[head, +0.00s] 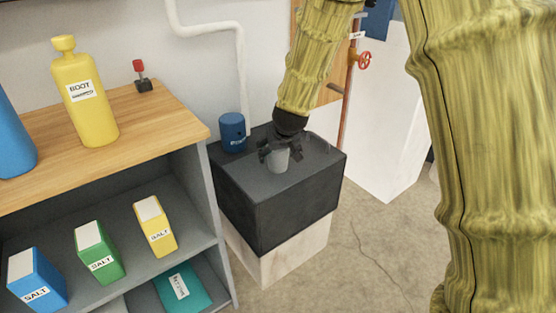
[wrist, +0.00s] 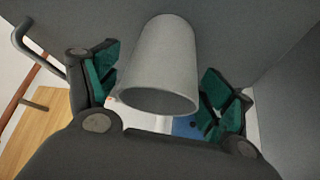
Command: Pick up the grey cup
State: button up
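The grey cup (head: 278,161) stands upright on the dark top of a block (head: 235,175) in the head view. My gripper (head: 277,146) is right above and around it, pointing down, with dark fingers on either side. In the wrist view the cup (wrist: 160,62) lies between the two green-padded fingers of my gripper (wrist: 160,85). The fingers are spread, and a gap shows between the cup and the right pad. The left pad is close to the cup's side; I cannot tell if it touches. The gripper partly hides the cup's upper part in the head view.
A blue container (head: 232,132) stands behind left on the same block. A shelf unit (head: 190,130) at left holds a yellow bottle (head: 84,95) and several salt boxes. A pipe with a red valve wheel (head: 364,61) is behind right. Concrete floor (head: 375,250) is open at right.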

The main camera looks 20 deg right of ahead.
jog(key=c, duration=0.7)
jog(key=shift+c, duration=0.3)
